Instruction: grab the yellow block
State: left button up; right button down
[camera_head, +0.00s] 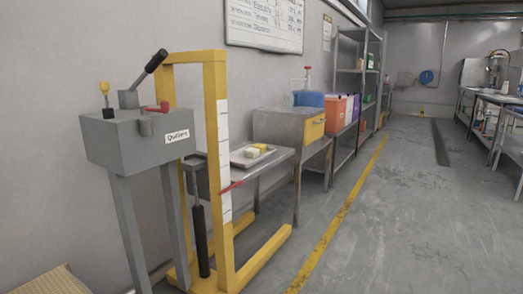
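A small yellow block (260,147) lies in a shallow metal tray (238,160) on a low steel table (275,164). A pale, cream block (252,153) lies right in front of it in the same tray. Whether the two blocks touch is too small to tell. The table stands against the left wall, behind a yellow frame, some way off from me. Neither of my grippers shows in the head view.
A yellow frame (215,140) and a grey box on legs (135,140) stand close on the left, before the table. A steel cabinet (285,125) and colored bins (338,108) stand beyond. The floor (400,210) to the right is clear, with a yellow line.

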aim_at(263, 148)
jog(key=i+l+z, duration=0.3)
jog(key=i, duration=0.7)
jog(key=i+j+z, duration=0.15)
jog(key=i+z, duration=0.15)
jog(key=i, duration=0.65)
